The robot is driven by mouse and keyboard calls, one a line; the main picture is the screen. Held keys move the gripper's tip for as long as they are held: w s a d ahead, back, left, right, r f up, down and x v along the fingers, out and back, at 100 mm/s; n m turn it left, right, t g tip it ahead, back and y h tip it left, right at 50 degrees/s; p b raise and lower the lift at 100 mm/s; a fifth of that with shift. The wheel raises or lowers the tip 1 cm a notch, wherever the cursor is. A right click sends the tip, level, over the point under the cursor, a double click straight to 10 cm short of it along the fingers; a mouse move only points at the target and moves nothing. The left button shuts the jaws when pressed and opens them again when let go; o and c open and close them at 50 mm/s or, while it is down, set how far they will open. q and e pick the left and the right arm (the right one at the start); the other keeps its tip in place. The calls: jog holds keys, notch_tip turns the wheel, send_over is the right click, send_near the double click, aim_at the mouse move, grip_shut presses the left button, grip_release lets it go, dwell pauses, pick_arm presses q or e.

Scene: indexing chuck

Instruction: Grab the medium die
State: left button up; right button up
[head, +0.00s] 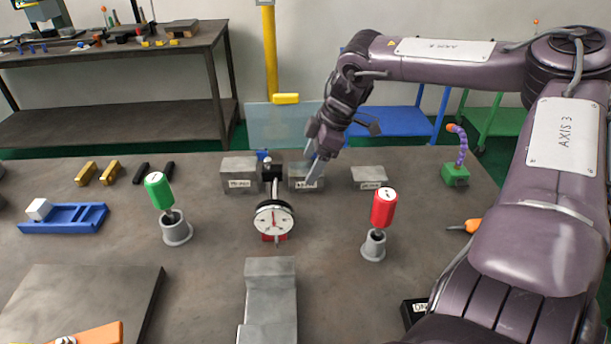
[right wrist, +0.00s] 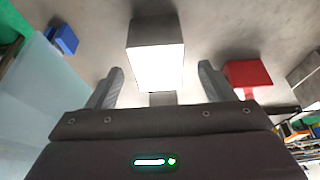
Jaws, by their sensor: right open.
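Three grey blocks with labels, apparently the dies, stand in a row at the back of the table. The left one (head: 239,178) is the largest, the middle one (head: 299,178) is medium, and the right one (head: 369,179) is lowest. The label print is too small to read surely. My right gripper (head: 315,163) is at the middle die from above, its fingers hiding part of it. In the right wrist view the gripper (right wrist: 160,88) is open, with a grey block (right wrist: 155,58) ahead between its two fingers; I cannot tell contact. My left gripper is out of view.
A dial gauge (head: 274,219) stands in front of the dies. Green (head: 158,190) and red (head: 383,208) handled tools stand in grey holders. A blue tray (head: 65,222) is at left, a grey metal block (head: 268,300) at front centre. A small green stand (head: 456,174) is at right.

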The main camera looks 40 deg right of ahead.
aim_at(307, 167)
jog(key=x, duration=0.4)
jog(key=shift+w+d+f, duration=0.1)
grip_shut()
jog(key=shift+w, duration=0.15)
dwell(0.4)
